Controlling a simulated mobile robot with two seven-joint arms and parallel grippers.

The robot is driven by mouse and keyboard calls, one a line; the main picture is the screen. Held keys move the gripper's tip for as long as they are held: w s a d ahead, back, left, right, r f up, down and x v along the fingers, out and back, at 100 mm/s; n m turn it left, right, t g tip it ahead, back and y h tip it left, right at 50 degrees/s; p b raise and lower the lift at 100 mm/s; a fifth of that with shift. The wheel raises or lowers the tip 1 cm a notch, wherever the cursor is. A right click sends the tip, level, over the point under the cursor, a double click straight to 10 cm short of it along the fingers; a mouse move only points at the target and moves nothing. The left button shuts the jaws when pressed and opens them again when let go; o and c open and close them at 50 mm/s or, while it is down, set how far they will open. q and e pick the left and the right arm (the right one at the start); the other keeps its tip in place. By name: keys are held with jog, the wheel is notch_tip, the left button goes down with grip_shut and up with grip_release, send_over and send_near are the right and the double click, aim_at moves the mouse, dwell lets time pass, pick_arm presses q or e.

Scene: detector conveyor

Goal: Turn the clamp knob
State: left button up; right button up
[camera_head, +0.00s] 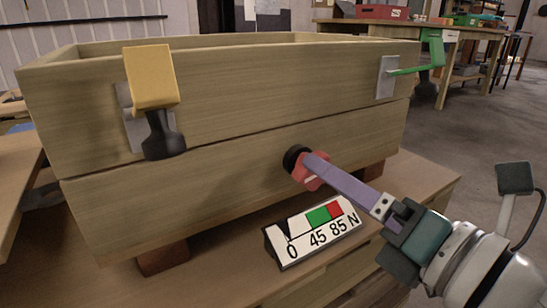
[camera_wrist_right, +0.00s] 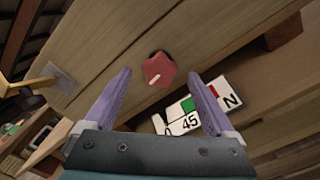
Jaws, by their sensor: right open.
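The red clamp knob (camera_head: 311,180) has a black collar and sits on the front face of the wooden box (camera_head: 240,190). In the right wrist view the knob (camera_wrist_right: 159,70) is a lobed red piece with a pale mark. My right gripper (camera_head: 312,160) is open, its purple fingertips close to the knob. In that wrist view the fingers stand apart on either side of the knob, with a gap to each; contact is not visible. A white gauge (camera_head: 313,232) marked 0, 45, 85 N with green and red zones stands below; its dark pointer is near 0. My left gripper is not in view.
A yellow latch (camera_head: 151,76) with a black handle is on the box's left front. A green lever clamp (camera_head: 417,66) is at its right. The box rests on brown blocks (camera_head: 163,257) on a wooden bench. A cluttered workbench (camera_head: 440,30) stands behind; floor is clear at right.

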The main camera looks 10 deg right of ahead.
aim_at(317, 187)
jog(key=shift+x, duration=2.05)
jog(key=shift+c, duration=0.2)
jog(key=c, duration=1.3)
jog(key=shift+m, duration=0.4)
jog(key=m, duration=0.2)
jog(key=shift+m+p, duration=0.3)
jog(key=shift+p, duration=0.1)
jog(key=m+p, duration=0.1)
jog(key=m, duration=0.3)
jog(key=shift+m+p, duration=0.3)
jog(key=m+p, duration=0.2)
jog(key=m, duration=0.3)
jog(key=shift+f, duration=0.1)
jog(key=shift+f+m+p, duration=0.1)
jog(key=shift+m+p, duration=0.35)
jog(key=shift+m, duration=1.35)
